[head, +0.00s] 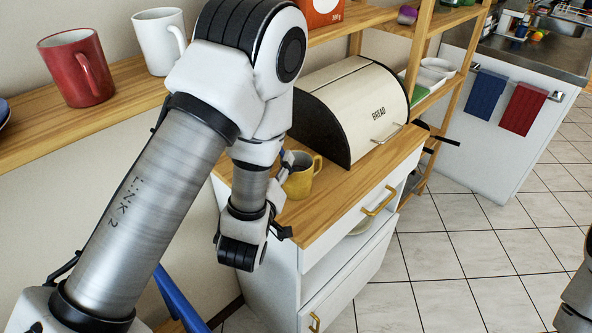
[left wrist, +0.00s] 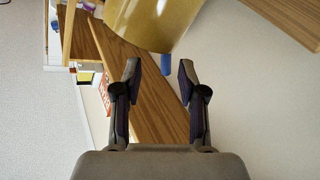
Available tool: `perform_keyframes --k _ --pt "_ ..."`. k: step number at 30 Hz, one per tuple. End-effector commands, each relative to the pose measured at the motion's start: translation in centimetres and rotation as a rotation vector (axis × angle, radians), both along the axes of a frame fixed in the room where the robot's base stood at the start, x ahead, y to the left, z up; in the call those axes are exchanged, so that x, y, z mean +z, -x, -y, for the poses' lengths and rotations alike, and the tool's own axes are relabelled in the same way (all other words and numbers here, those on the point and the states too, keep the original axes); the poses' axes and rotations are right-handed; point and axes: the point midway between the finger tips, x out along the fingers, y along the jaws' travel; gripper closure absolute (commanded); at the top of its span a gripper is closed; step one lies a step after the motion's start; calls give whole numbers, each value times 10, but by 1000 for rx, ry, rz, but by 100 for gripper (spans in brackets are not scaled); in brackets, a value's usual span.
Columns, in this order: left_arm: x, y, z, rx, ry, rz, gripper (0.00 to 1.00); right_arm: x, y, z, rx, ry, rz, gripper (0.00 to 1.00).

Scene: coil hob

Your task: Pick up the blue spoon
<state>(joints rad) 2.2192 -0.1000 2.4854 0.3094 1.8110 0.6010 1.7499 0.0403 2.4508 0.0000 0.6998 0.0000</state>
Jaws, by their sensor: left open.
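A blue piece, apparently the blue spoon's handle (head: 286,157), shows at the rim of a yellow mug (head: 300,178) on the wooden top of the cabinet. My left arm partly covers both. In the left wrist view, the blue piece (left wrist: 166,63) shows at the lower edge of the mug (left wrist: 152,22). I cannot tell exactly how the spoon rests against the mug. My left gripper (left wrist: 159,70) is open and empty, its fingertips pointing toward the mug, with the blue piece showing between and just beyond them. My right gripper is not in view.
A cream bread bin (head: 355,100) stands behind the mug on the wooden cabinet top (head: 325,212). A red mug (head: 77,68) and a white mug (head: 158,42) are on the wall shelf at left. Tiled floor (head: 450,265) is clear at right.

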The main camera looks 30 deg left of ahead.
Motion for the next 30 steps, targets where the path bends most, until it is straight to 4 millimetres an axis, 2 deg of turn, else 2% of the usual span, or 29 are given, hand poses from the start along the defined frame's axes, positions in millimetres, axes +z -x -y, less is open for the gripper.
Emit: perform_keyframes --k 1,6,10,14,18,24,25,28,30 --pt "-11 -4 -1 2 0 7 59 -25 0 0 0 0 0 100" --pt "-6 -11 -2 -2 -1 2 59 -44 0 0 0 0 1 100" --pt "2 -20 -3 -3 0 -1 59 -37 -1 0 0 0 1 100" --pt "7 -45 -4 -3 0 1 59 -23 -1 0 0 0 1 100" --pt "3 -63 -8 -2 0 -2 59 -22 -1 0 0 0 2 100" --pt "1 -65 -8 -3 -2 -2 59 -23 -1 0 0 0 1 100" --pt "1 -64 -8 -3 -2 -2 62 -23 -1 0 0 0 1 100" --pt "1 -64 -8 -3 -2 -2 98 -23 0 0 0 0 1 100" --pt "1 -64 -8 -3 -2 -2 100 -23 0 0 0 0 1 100"
